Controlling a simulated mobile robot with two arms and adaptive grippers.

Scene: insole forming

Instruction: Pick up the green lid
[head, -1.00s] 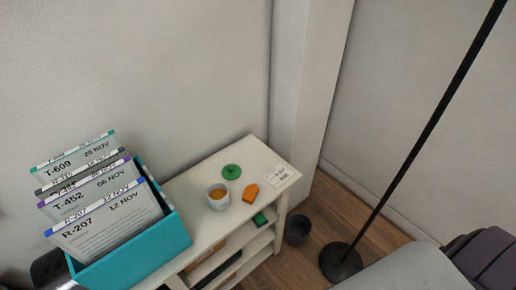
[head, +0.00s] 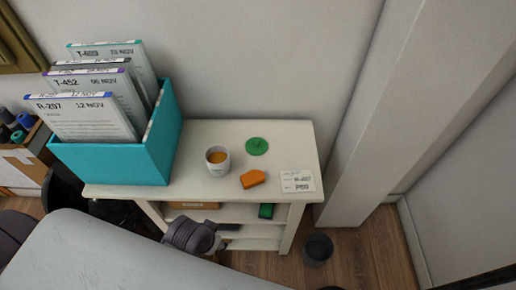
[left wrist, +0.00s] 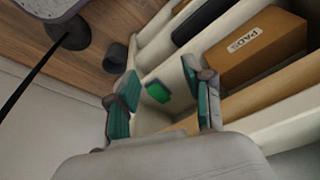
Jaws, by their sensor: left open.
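The green lid (head: 257,147) is a flat round disc with a small knob. In the head view it lies on the white shelf unit's top, to the right of and behind a white cup (head: 218,168) with orange-brown contents. My left gripper (left wrist: 160,75) is open in the left wrist view, its teal-padded fingers apart with nothing held between them. The left wrist view looks into the shelves, not at the lid. In the head view my left arm's dark end (head: 192,237) is at the unit's front, below and left of the lid. My right gripper is not in view.
An orange block (head: 253,179) and a white card (head: 298,181) lie near the lid. A turquoise file box (head: 165,140) stands at left. Lower shelves hold a green block (head: 266,211) and a PADS box (left wrist: 255,50). A dark bin (head: 317,249) stands on the floor.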

